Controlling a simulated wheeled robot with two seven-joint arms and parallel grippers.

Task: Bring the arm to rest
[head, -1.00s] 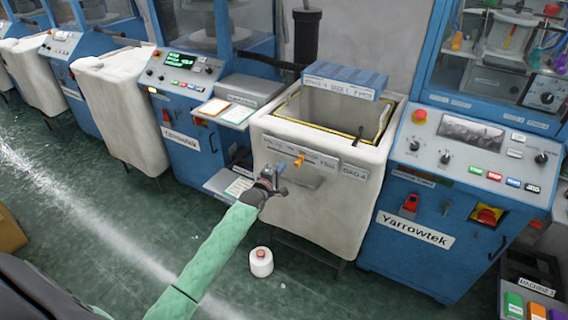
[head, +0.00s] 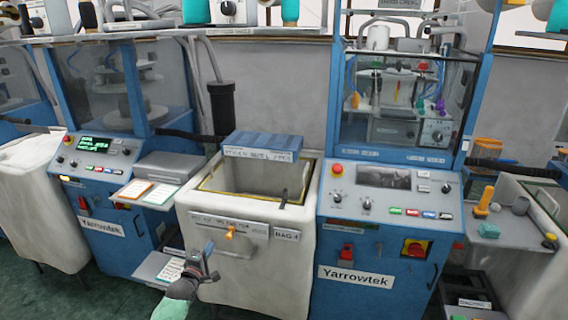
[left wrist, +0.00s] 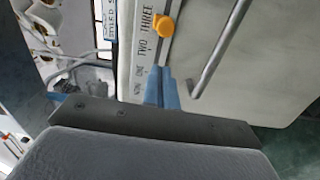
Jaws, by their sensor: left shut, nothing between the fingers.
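My left gripper (head: 207,262) is in front of the white bag bin (head: 262,262) marked BAG 4, at its lower left. Its blue fingers are shut and empty. In the left wrist view the shut fingers (left wrist: 162,90) lie close to the bin's label strip, just below the orange slider (left wrist: 163,26). I cannot tell whether they touch the strip. The strip reads NOW, ONE, TWO, THREE, and the slider (head: 230,233) also shows in the head view. A metal bar handle (left wrist: 215,55) is beside the strip. My right gripper is not in view.
Blue Yarrowtek machines (head: 385,250) stand on both sides of the bin. A small shelf with papers (head: 168,268) is just left of my gripper. Printed cards (head: 147,192) lie on a ledge above it. Green floor (head: 50,292) shows at the lower left.

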